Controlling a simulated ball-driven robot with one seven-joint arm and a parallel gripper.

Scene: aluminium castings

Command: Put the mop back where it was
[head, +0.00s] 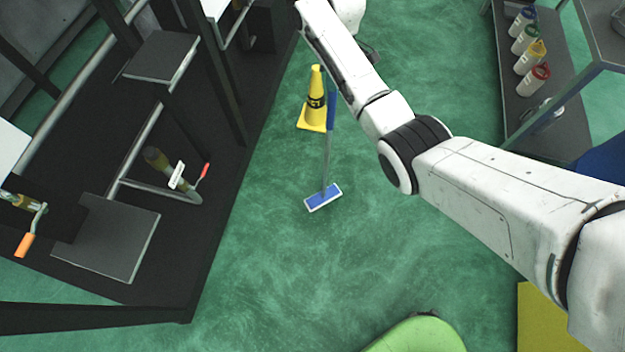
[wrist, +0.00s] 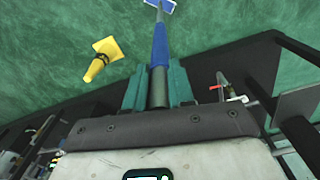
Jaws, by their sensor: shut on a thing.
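The mop has a flat blue head with a white edge (head: 323,197) and a long handle with a blue upper part (head: 330,112). In the head view its handle rises steeply beside a yellow cone, and its top is hidden behind my arm. In the wrist view my gripper (wrist: 158,84) has its teal fingers closed around the mop handle (wrist: 160,45), with the mop head (wrist: 160,4) at the far end. I cannot tell whether the head touches the floor. My gripper does not show in the head view.
The yellow cone with a black band (head: 315,102) stands on the green floor just behind the mop; it also shows in the wrist view (wrist: 102,60). A black frame with a dark platform (head: 225,200) fills the left. A bench with several bottles (head: 530,55) stands right. Open floor lies between.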

